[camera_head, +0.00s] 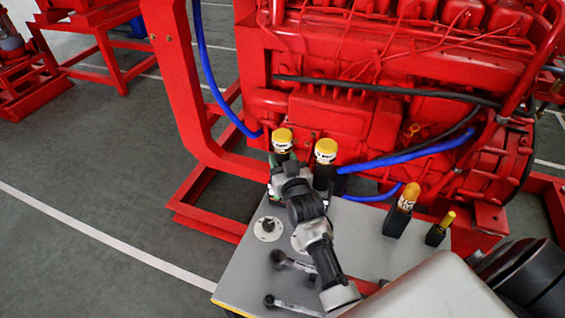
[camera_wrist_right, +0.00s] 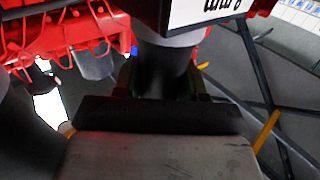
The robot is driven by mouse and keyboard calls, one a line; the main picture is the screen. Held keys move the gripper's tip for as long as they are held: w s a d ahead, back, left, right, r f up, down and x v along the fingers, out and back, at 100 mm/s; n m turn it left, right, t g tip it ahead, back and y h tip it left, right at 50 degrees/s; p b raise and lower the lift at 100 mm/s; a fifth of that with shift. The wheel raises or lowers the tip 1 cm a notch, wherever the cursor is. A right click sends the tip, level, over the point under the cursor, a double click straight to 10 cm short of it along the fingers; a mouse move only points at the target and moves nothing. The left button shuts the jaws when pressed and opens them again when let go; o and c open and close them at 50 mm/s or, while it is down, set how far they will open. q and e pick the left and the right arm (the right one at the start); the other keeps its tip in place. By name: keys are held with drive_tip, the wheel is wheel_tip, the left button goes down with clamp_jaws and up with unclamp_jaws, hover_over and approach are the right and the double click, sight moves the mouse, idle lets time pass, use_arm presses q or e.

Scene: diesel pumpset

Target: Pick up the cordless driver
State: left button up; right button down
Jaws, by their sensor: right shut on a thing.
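The cordless driver (camera_head: 282,139) appears to be the left of two yellow-topped upright tools at the back of the grey bench. It has a yellow top and a dark band. In the right wrist view its dark handle (camera_wrist_right: 165,72) stands between the fingers, under a grey collar and a black block with a white label. My right gripper (camera_head: 284,166) is shut around the handle. My own gripper and arm hide its lower part, so I cannot tell whether it touches the bench. My left gripper is not in view.
A second yellow-topped tool (camera_head: 326,151) stands close to the right. Two yellow-handled tools (camera_head: 408,197) (camera_head: 440,229) in dark holders are further right on the grey bench (camera_head: 240,272). Black-knobbed levers (camera_head: 278,259) lie at its front. The red engine (camera_head: 330,125) and blue hoses (camera_head: 420,151) are just behind.

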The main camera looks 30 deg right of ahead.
drive_tip(key=shift+r, duration=0.1)
wheel_tip(320, 180, up, 18)
idle(0.6)
drive_tip(key=c, duration=1.3)
unclamp_jaws()
clamp_jaws()
